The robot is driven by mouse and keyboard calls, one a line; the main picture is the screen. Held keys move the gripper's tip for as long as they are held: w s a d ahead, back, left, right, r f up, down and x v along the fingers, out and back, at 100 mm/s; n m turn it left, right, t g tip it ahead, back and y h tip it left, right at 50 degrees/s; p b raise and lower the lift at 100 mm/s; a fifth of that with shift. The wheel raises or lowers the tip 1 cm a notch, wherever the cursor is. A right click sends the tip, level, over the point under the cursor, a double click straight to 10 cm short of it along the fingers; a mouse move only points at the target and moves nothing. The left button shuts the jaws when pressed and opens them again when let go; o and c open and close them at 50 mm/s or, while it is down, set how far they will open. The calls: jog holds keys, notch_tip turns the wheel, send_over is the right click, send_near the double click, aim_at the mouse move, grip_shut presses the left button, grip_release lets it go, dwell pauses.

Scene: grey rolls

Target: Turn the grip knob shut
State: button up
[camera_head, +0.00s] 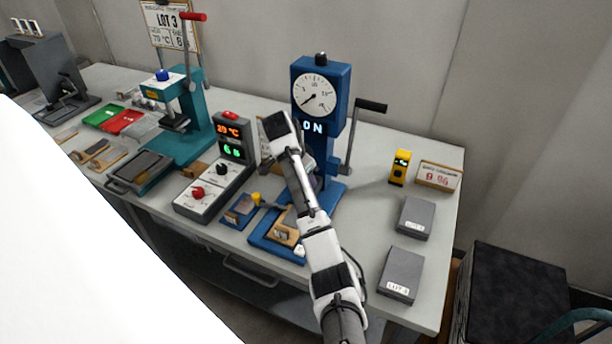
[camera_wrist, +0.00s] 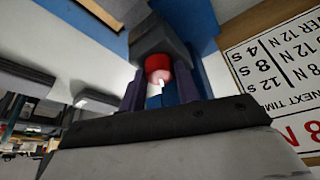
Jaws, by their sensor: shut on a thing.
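The blue tester (camera_head: 322,80) stands on the bench with a round white dial, a lit "ON" sign and a crank with a black handle (camera_head: 371,105) at its right. My gripper is in front of its column, its fingers mostly hidden by my own wrist in the head view. In the wrist view my gripper (camera_wrist: 160,92) is shut on a small part with a red end, which I take to be the grip knob (camera_wrist: 158,64). A dark grey block (camera_wrist: 160,36) of the tester is just behind it. How far the knob is turned cannot be told.
A printed board (camera_wrist: 275,75) is close at the right in the wrist view. A control box (camera_head: 212,185) with red and black knobs and a teal press (camera_head: 195,130) stand to the left. Two grey boxes (camera_head: 414,218) (camera_head: 400,274) and a yellow device (camera_head: 400,166) are on the right.

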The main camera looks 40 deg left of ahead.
jog(key=m+h, duration=0.1)
jog(key=m, duration=0.1)
jog(key=shift+a+m, duration=0.15)
jog(key=shift+m, duration=0.25)
jog(key=shift+m+g, duration=0.3)
jog(key=shift+m, duration=0.2)
jog(key=o, duration=1)
jog(key=shift+r, duration=0.1)
jog(key=shift+s+a+r, duration=0.15)
jog(key=shift+r, duration=0.35)
jog(key=v, duration=1.2)
jog(key=shift+s+a+r, duration=0.1)
jog(key=shift+a+r, duration=0.1)
jog(key=shift+r, duration=0.05)
